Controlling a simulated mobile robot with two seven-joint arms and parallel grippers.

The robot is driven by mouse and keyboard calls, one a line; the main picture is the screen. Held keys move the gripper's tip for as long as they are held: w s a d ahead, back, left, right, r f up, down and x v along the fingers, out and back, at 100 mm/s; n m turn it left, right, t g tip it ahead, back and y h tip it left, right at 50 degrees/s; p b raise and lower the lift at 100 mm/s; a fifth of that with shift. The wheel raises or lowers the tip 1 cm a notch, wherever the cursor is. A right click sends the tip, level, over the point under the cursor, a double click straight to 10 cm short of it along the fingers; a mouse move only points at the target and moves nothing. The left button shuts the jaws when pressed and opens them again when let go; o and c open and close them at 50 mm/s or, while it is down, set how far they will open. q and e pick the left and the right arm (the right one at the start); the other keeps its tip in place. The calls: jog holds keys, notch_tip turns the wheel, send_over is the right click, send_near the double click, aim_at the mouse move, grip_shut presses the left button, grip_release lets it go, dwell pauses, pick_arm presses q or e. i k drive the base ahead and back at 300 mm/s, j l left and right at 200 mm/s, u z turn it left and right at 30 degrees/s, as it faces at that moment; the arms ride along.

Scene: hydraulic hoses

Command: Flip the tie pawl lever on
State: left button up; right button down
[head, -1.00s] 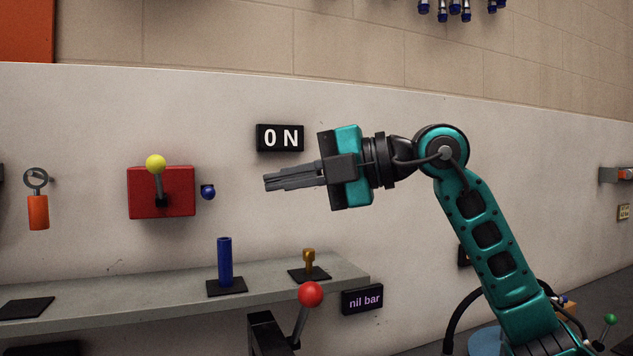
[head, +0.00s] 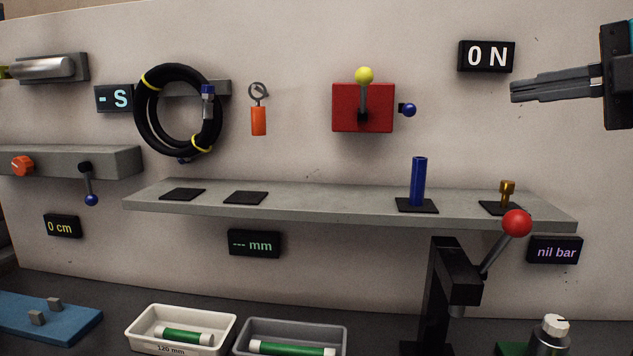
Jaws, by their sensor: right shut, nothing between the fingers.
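No label names the tie pawl lever, so I cannot tell which lever it is. A yellow-knobbed lever (head: 364,88) stands upright on a red box (head: 345,110) on the wall. A small blue knob (head: 407,110) sticks out at that box's right side. A lever with a blue ball (head: 91,199) hangs down from a grey ledge at the left. A red-ball lever (head: 516,224) leans up and right from a black post. My right gripper (head: 513,92) is shut and empty, at the upper right, pointing left, right of the red box. My left gripper is not in view.
A grey shelf (head: 320,207) holds a blue cylinder (head: 418,182) and a brass fitting (head: 507,190). A coiled black hose (head: 142,125) and an orange tag (head: 258,121) hang on the wall. A white tray (head: 136,329) and a grey tray (head: 342,338) stand below.

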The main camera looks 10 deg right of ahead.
aim_at(409, 109)
jog(key=k, duration=1)
